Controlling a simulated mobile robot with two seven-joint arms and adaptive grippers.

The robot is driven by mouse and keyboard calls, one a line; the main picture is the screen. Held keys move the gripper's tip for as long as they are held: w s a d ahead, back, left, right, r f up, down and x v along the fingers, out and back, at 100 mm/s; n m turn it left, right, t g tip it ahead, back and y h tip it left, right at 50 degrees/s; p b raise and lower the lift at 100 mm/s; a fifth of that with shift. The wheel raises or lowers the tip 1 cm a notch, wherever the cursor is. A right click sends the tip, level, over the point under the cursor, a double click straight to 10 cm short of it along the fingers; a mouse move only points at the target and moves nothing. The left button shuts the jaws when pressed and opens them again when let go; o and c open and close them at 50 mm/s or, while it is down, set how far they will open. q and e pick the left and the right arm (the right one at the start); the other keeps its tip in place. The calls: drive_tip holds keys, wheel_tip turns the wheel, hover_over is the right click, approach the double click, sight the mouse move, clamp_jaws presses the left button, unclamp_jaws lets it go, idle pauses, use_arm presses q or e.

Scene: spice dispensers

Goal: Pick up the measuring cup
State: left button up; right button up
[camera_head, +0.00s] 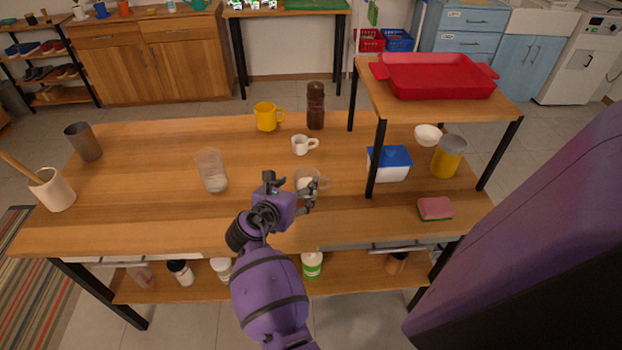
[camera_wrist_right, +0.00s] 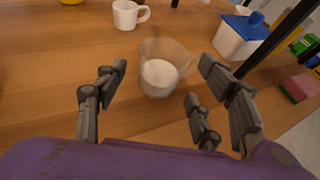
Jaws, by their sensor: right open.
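The measuring cup (camera_head: 309,183) is a clear cup with a handle on its right, standing upright on the wooden table (camera_head: 130,215). In the right wrist view the measuring cup (camera_wrist_right: 160,78) holds something white at its bottom. My right gripper (camera_head: 293,193) is at the cup's near side. In the right wrist view the right gripper (camera_wrist_right: 155,95) is open, its fingers spread to the left and right of the near part of the cup. Whether any finger touches the cup is unclear. My left gripper is not in view.
A white mug (camera_head: 300,146) stands behind the cup, with a yellow mug (camera_head: 266,116) and a brown grinder (camera_head: 315,105) farther back. A clear glass (camera_head: 211,170) is to the left. A raised shelf (camera_head: 440,108) with a red tray (camera_head: 432,77) stands at right.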

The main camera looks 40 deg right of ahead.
sight(310, 175)
drive_tip(key=x, duration=0.7)
drive_tip(key=shift+s+d, duration=0.1)
drive_tip(key=shift+s, duration=0.1)
drive_tip(key=shift+c, duration=0.5)
drive_tip(key=c, duration=0.8)
drive_tip(key=shift+c, duration=0.7)
drive_tip(key=shift+r, duration=0.15)
